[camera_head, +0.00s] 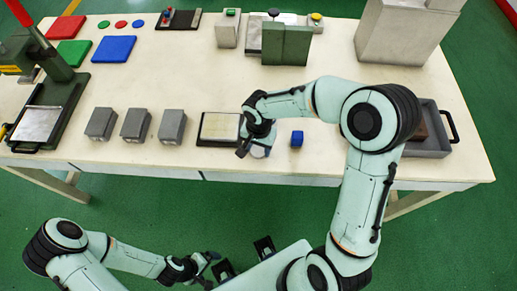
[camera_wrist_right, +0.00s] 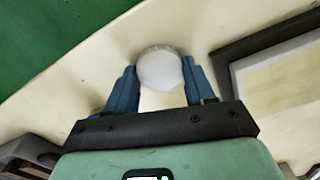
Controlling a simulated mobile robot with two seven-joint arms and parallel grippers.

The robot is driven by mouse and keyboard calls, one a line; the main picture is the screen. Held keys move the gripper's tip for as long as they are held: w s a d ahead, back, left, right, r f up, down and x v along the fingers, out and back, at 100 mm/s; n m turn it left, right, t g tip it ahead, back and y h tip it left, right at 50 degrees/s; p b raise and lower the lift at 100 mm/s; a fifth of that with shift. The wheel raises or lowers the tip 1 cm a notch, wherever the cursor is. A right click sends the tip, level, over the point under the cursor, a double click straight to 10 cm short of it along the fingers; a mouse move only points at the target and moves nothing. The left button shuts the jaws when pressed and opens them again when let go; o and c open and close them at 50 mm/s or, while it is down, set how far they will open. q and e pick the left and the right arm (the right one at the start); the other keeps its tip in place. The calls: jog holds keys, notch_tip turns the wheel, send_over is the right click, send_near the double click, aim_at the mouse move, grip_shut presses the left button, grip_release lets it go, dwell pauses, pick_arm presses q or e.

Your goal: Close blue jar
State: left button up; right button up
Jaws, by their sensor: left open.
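My right gripper (camera_head: 254,145) is low over the table near the front edge. In the right wrist view its two blue fingers (camera_wrist_right: 160,78) are on either side of a white round piece (camera_wrist_right: 158,69) with a grey rim, and the tips appear to touch it. Whether this piece is a lid or a jar is unclear. My left gripper (camera_head: 208,264) is open and empty, off the table at the lower left.
A dark-framed pale tray (camera_head: 219,129) lies left of my right gripper, with several grey blocks (camera_head: 136,124) further left. A grey bin (camera_head: 433,140) stands at the right end. Green panels (camera_head: 286,45) stand at the back. The table middle is mostly clear.

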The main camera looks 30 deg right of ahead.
aim_at(259, 149)
dwell(0.3)
pick_arm(q)
jog(key=r+p, duration=0.1)
jog(key=w+r+p, duration=0.1)
jog(key=shift+w+r, duration=0.25)
jog(key=shift+r, duration=0.05)
pick_arm(e)
notch_tip(259, 149, up, 20)
pick_arm(q)
jog(key=shift+c, duration=0.4)
